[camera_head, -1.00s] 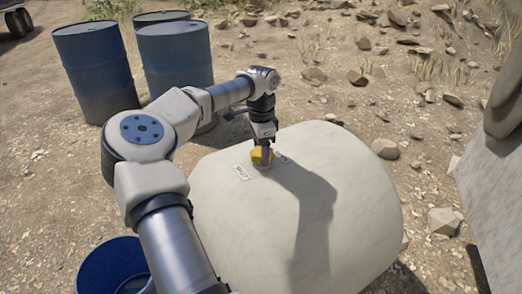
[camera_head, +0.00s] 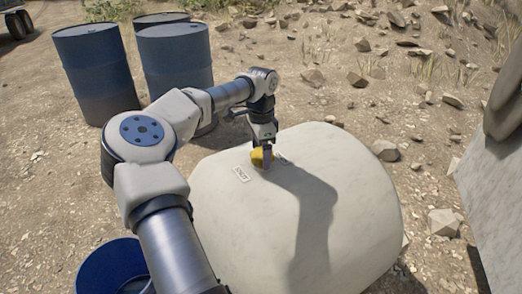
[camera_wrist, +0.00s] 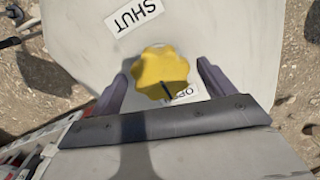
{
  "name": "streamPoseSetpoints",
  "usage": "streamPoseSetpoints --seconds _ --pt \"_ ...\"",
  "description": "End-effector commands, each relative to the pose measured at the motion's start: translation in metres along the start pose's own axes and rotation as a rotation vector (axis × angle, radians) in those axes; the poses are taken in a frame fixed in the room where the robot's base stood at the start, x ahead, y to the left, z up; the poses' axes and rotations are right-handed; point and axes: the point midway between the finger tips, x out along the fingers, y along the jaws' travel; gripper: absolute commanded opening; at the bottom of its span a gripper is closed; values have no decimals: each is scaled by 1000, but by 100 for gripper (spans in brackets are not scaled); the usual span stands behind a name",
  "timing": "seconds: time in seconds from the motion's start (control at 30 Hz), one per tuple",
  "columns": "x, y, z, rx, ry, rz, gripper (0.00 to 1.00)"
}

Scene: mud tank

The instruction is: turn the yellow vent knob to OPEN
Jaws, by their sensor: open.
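The yellow vent knob (camera_wrist: 158,70) sits on top of the pale tank (camera_head: 340,200), and in the head view the knob (camera_head: 257,158) is partly hidden by my gripper (camera_head: 265,160). In the wrist view my gripper (camera_wrist: 160,88) is open, with one finger on each side of the knob's lower part. I cannot tell whether the fingers touch it. A dark mark on the knob points down toward the OPEN label (camera_wrist: 183,95), which the knob and my gripper partly cover. The SHUT label (camera_wrist: 134,16) is at the top, away from the mark.
Several blue barrels (camera_head: 95,75) stand at the back left. A blue open drum (camera_head: 110,262) is at the lower left. A large pale slab (camera_head: 490,190) stands at the right edge. Rocks (camera_head: 445,222) lie on the dirt right of the tank.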

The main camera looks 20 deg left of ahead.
Motion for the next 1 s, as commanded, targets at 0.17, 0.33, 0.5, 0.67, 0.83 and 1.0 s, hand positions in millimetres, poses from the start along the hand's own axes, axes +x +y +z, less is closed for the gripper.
streamPoseSetpoints --seconds 0.17,0.33,0.5,0.67,0.83,1.0 --pt "-18 -1 0 -1 1 -2 81" --pt "-56 -1 0 -1 0 -5 81" --pt "-95 -1 0 -2 0 -4 81" --pt "-122 0 -1 0 2 -3 81" --pt "-136 0 0 0 1 -2 81" --pt "-138 0 0 -1 0 -1 81"
